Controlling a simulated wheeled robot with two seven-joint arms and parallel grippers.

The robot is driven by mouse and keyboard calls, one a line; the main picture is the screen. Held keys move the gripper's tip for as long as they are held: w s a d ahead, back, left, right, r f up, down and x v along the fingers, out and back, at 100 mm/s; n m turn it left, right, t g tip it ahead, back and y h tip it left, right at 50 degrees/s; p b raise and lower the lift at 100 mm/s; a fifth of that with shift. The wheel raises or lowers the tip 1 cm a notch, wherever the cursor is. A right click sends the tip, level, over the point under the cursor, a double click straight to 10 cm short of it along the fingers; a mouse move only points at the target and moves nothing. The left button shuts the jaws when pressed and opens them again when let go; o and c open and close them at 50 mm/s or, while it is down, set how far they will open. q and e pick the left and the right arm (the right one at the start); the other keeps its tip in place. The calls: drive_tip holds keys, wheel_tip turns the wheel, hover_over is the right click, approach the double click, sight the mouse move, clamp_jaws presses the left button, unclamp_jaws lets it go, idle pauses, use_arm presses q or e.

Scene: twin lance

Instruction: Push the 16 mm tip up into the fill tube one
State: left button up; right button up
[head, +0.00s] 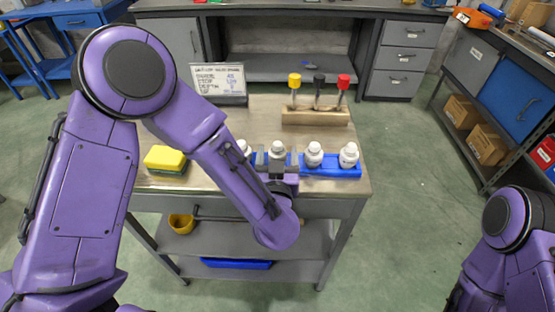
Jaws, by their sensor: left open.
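My left gripper (277,158) is open at the front edge of the bench, its two fingers on either side of a white bottle-like piece (277,147). I cannot tell whether they touch it. More white pieces stand in a row in a blue rack (345,171); one at the left is partly hidden by my left arm. A wooden block (315,117) behind holds three upright tools with yellow (294,80), black (319,79) and red (343,81) tops. I cannot tell which piece is the 16 mm tip or fill tube one. My right gripper is out of view.
A yellow sponge (165,158) lies on the bench (268,115) at the left. A sign (219,79) stands at the back left, its text too blurred to read. The bench middle is clear.

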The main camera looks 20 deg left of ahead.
sight(278, 144)
use_arm(q)
drive_tip(key=c, duration=1.1)
drive_tip(key=shift+r+p, duration=2.55)
drive_tip(key=shift+r, duration=0.1)
drive_tip(key=shift+c, duration=0.3)
drive_tip(key=shift+f, duration=0.1)
